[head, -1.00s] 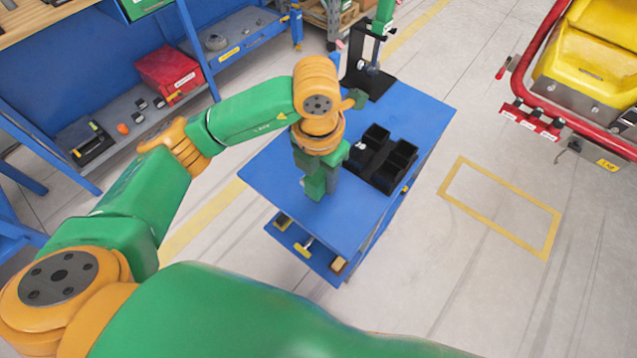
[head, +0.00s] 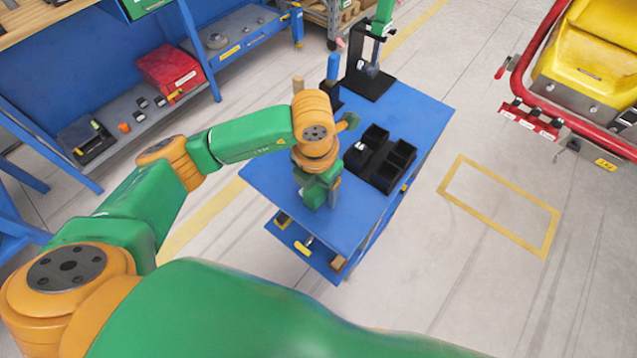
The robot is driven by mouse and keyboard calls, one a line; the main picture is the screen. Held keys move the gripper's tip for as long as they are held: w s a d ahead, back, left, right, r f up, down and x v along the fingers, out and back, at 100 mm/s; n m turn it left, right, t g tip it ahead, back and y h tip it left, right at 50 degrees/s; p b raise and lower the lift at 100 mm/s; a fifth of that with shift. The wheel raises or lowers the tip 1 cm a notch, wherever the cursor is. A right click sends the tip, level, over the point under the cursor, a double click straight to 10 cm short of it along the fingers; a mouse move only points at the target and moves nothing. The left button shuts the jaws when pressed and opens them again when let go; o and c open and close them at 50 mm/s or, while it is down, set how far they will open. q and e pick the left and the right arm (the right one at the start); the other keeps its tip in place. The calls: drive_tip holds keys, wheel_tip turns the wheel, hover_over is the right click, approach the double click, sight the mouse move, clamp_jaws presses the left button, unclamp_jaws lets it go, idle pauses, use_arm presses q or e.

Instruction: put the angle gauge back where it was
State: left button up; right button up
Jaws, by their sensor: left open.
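My left gripper (head: 318,195) hangs low over the near left part of the blue cart top (head: 275,178), pointing down. My arm and wrist hide much of its jaws, and no held object can be made out. I cannot pick out the angle gauge for certain. Black open bins (head: 392,168) stand on the cart just right of the gripper. One of them holds a small pale item (head: 361,148) too small to identify. My right gripper is not in view.
A black stand with a green column (head: 380,28) is at the cart's back. A blue-handled tool (head: 333,67) and a wooden handle (head: 298,84) stand beyond my wrist. A blue shelf with a red box (head: 168,72) is at left.

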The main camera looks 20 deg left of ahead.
sight(316, 186)
use_arm(q)
drive_tip(key=r, duration=1.2)
drive_tip(key=shift+s+a+r, duration=0.15)
drive_tip(key=shift+s, duration=0.25)
